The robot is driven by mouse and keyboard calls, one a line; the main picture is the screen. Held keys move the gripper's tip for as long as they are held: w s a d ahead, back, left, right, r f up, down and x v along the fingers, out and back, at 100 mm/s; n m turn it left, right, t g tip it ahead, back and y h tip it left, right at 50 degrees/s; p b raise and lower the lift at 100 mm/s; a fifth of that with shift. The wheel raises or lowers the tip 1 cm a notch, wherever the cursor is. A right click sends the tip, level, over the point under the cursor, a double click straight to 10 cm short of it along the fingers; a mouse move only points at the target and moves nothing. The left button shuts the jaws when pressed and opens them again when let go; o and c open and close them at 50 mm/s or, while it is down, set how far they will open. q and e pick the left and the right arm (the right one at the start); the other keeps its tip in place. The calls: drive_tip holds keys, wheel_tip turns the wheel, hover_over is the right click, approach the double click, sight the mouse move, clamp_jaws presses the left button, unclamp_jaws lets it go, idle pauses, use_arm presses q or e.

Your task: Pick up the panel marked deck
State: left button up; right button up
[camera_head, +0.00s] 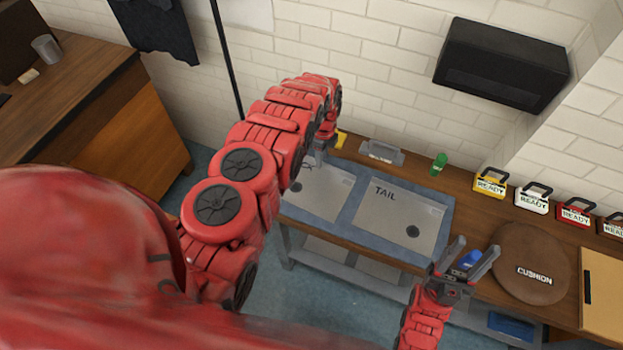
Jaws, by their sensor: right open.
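Two flat grey panels lie side by side on a blue-grey mat (345,229) on the workbench. The right panel (398,222) reads TAIL and has a dark round spot. The left panel (318,198) is partly hidden by my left arm, and its marking is mostly covered, so I cannot read deck on it. My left gripper (315,160) points down over the far edge of the left panel; its fingers are small and partly hidden, and contact is unclear. My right gripper (469,262) is open, near the bench's front edge, right of the TAIL panel.
A round brown CUSHION piece (530,282) and a tan board (603,290) lie to the right. A blue item (471,258) shows between my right fingers. READY-marked boxes (532,200), a green item (439,165) and a grey holder (381,153) line the back.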

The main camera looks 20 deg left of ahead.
use_arm(q)
drive_tip(key=shift+f, duration=0.5)
clamp_jaws()
idle(1.2)
